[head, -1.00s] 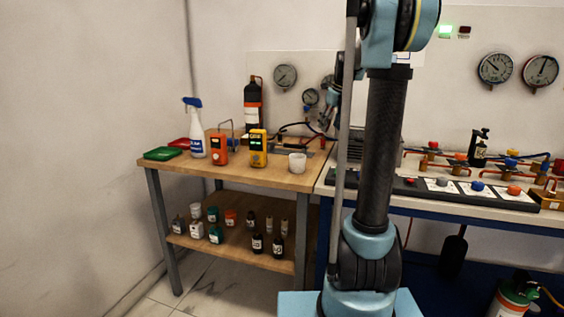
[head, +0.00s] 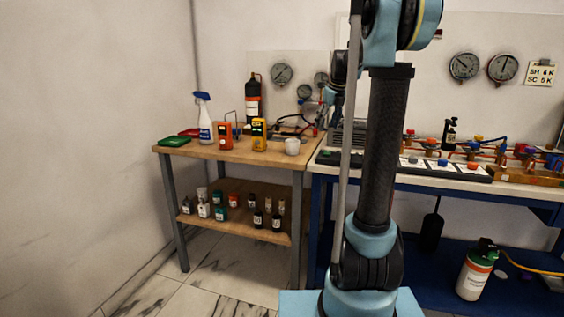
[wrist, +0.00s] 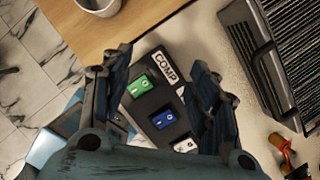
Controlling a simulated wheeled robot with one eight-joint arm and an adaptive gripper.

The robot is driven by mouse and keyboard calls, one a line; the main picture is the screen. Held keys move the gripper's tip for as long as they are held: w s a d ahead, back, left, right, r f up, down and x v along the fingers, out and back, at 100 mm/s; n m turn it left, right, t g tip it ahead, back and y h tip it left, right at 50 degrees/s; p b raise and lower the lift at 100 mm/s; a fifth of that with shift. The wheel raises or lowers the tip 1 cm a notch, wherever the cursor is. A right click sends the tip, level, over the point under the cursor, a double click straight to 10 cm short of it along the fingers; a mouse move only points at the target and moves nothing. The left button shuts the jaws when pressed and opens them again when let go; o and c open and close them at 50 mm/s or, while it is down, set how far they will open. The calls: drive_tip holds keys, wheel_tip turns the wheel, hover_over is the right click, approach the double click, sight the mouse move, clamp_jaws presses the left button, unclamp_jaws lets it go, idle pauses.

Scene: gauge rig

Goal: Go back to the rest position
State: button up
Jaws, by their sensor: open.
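My gripper (wrist: 160,68) is open and empty in the wrist view, its two dark fingers apart. Between and below the fingers is a black switch strip labelled COMP (wrist: 166,68), with green, blue and white rocker switches. I cannot tell the exact height of the fingers above it. In the head view my arm stands upright in the middle, and the gripper's fingertips cannot be made out behind it.
A wooden bench (head: 218,153) with a spray bottle (head: 204,118), orange and yellow meters and a white cup (head: 292,147) stands left. A white-topped bench (head: 440,182) with valves stands right. A gas cylinder (head: 474,277) stands low right. Floor shows at lower left.

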drive_tip(key=s+a+f+n, duration=0.1)
drive_tip(key=s+f+n, duration=0.3)
drive_tip(key=s+n, duration=0.6)
drive_tip(key=s+f+n, duration=0.4)
drive_tip(key=s+n, duration=0.2)
drive_tip(key=s, duration=0.9)
drive_tip(key=s+f+n+g+h, duration=0.1)
drive_tip(key=s+f+n, duration=1.4)
drive_tip(key=s, duration=0.3)
drive_tip(key=shift+d+h, duration=0.3)
drive_tip(key=shift+d, duration=0.05)
drive_tip(key=shift+f, duration=0.1)
drive_tip(key=shift+w+f, duration=0.2)
drive_tip(key=shift+w, duration=0.25)
